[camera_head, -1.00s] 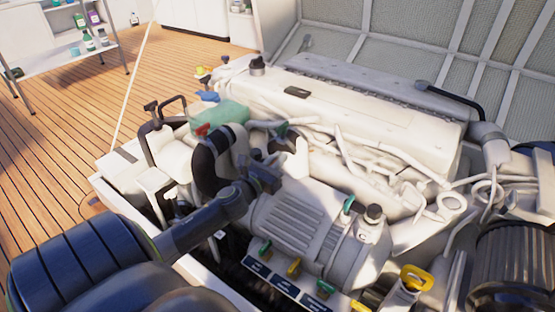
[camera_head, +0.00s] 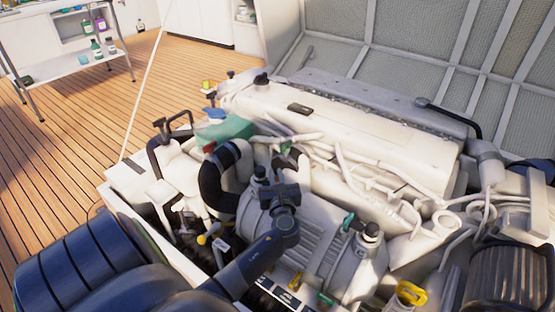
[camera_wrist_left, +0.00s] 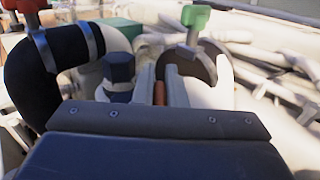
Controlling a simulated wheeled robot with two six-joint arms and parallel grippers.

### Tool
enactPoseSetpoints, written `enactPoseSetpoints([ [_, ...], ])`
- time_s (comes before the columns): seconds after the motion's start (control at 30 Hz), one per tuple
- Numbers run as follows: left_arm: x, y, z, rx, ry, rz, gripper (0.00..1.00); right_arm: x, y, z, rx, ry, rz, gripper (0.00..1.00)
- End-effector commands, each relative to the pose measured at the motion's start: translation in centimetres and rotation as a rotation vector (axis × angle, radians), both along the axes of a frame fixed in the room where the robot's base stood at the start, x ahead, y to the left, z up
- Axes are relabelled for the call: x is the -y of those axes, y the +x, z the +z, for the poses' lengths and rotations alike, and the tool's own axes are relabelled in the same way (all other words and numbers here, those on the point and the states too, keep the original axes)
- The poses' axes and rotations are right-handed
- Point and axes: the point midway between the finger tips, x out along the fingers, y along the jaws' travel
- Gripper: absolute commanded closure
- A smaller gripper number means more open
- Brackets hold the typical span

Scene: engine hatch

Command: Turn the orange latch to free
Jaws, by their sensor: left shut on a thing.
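My left gripper (camera_head: 286,170) reaches in over the middle of the white engine (camera_head: 345,125). In the left wrist view, its two pale fingers (camera_wrist_left: 162,85) are close together. A narrow orange-brown strip, which looks like the orange latch (camera_wrist_left: 159,93), shows between them, and the gripper is shut on it. Most of the latch is hidden by the fingers and the gripper body, so its angle cannot be told. In the head view the latch is hidden behind the gripper. My right gripper is not in view.
A thick black hose (camera_head: 216,180) curves left of the gripper and shows in the wrist view (camera_wrist_left: 30,85). A green-handled valve (camera_wrist_left: 195,18) stands just beyond the fingers, with a red handle (camera_wrist_left: 25,5) at left. A yellow handle (camera_head: 411,293) is at front right.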

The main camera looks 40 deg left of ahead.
Motion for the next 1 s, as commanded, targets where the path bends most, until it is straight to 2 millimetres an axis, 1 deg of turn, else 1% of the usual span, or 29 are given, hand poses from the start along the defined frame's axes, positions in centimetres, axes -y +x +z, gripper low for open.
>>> enactPoseSetpoints([
  [0.1, 0.01, -0.01, 0.15, -0.001, -0.002, 0.062, 1.00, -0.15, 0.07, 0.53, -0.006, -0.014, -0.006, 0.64],
  [0.33, -0.10, -0.15, 0.05, 0.000, -0.001, 0.135, 1.00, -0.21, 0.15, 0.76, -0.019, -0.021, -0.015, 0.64],
  [0.87, -0.18, -0.22, -0.03, 0.000, 0.000, 0.157, 1.00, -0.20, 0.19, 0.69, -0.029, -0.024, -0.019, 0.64],
  [0.9, -0.18, -0.22, -0.03, 0.000, 0.000, 0.157, 0.85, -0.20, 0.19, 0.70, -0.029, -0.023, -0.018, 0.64],
  [1.0, -0.18, -0.22, -0.03, 0.000, 0.000, 0.156, 0.72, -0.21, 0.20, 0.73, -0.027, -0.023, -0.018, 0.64],
])
